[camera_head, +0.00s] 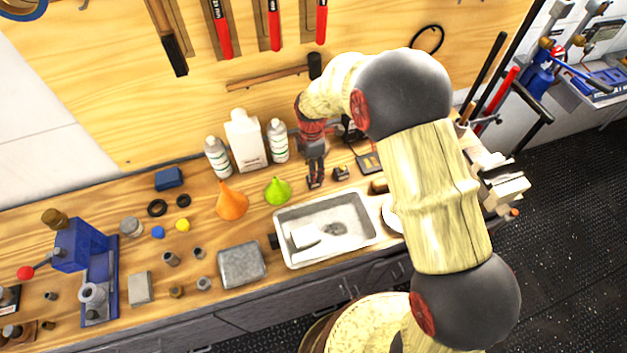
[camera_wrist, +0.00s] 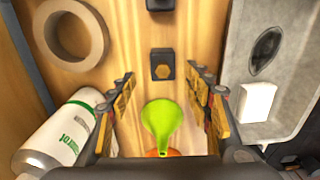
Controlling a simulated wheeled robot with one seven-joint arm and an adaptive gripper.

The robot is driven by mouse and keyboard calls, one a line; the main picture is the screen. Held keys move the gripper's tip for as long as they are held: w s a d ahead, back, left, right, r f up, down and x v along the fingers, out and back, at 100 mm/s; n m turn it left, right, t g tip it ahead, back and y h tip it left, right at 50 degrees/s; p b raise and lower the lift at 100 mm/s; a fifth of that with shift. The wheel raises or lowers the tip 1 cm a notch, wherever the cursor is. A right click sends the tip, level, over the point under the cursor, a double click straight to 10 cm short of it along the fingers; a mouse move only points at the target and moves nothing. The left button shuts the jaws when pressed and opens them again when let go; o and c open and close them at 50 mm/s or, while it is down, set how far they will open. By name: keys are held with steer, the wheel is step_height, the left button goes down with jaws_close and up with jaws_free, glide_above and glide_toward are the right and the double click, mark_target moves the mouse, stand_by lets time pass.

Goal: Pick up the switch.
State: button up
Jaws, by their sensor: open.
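A small dark block with a raised, many-sided top (camera_wrist: 162,66), which looks like the switch, sits on the wooden bench in the wrist view. It lies ahead of my gripper (camera_wrist: 162,90), roughly centred between the two fingers and apart from both. My gripper is open and empty. In the head view my gripper (camera_head: 315,183) points down behind the sink tray. A small black block (camera_head: 340,173) stands just right of it there; I cannot tell whether it is the same block.
A green funnel (camera_head: 278,191) stands left of my gripper, with an orange funnel (camera_head: 232,202) beyond it. White bottles (camera_head: 278,141) stand behind. A metal sink tray (camera_head: 285,256) lies in front. The wrist view shows a ring (camera_wrist: 48,37) at upper left.

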steer(key=f, duration=0.3)
steer(key=f+b, duration=0.1)
steer(key=f, duration=0.2)
steer(key=shift+s+d, duration=0.1)
steer(key=shift+d, duration=0.1)
steer(key=shift+c, duration=1.3)
steer(key=c, duration=1)
